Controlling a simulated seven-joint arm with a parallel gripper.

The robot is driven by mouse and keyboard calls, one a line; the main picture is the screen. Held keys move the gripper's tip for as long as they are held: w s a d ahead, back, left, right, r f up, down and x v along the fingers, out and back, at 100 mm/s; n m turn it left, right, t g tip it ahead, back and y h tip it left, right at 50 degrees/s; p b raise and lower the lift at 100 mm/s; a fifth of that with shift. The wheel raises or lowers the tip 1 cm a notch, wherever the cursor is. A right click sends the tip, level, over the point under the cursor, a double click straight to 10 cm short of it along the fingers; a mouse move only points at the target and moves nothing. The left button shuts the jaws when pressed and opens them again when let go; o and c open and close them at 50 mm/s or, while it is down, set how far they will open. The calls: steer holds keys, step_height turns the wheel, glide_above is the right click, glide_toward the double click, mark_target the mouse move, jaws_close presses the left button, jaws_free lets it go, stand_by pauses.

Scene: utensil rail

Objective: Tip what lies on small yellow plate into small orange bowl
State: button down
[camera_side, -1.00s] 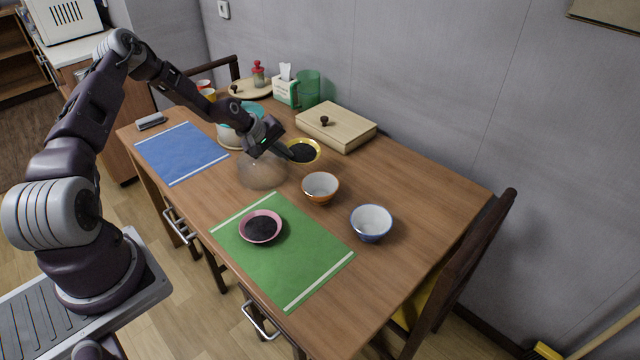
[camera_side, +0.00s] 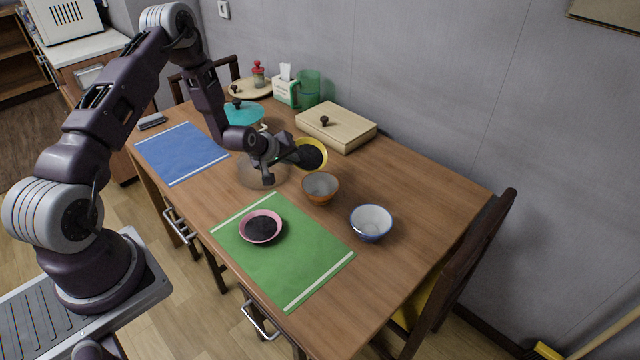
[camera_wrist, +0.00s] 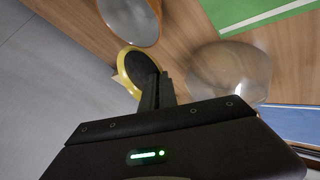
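The small yellow plate (camera_side: 325,158) is off the table, tilted, with its face turned to the right. My gripper (camera_side: 293,158) is shut on the plate's left rim. The plate also shows in the wrist view (camera_wrist: 124,82), at the fingertips of the gripper (camera_wrist: 155,88). The small orange bowl (camera_side: 320,195) stands upright on the table, just below and slightly right of the plate. Its inside looks grey, with no dark contents visible. The bowl shows at the top of the wrist view (camera_wrist: 135,22).
A clear glass bowl (camera_side: 255,178) stands under my gripper. A blue-rimmed white bowl (camera_side: 371,224) is to the right. A wooden box (camera_side: 345,130) and a teal-lidded pot (camera_side: 245,112) stand behind.

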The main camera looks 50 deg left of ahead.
steer(key=s+d+r+m+t+y, duration=0.2)
steer(key=d+m+t+y, duration=0.35)
steer(key=y, duration=0.25)
steer(key=shift+w+a+f+n+g+h, duration=0.55)
steer(key=shift+a+n+g+h, duration=0.65)
steer(key=shift+a+h, duration=0.8)
steer(key=shift+w+a+f+n+g+h, duration=0.4)
steer(key=shift+w+a+n+g+h, duration=0.3)
steer(key=shift+a+n+g+h, duration=0.9)
steer(key=shift+w+a+f+n+g+h, duration=0.55)
steer(key=shift+a+n+h, duration=0.4)
steer(key=shift+a+h, duration=1.45)
steer(key=shift+w+d+r, duration=0.1)
steer(key=shift+d, duration=0.1)
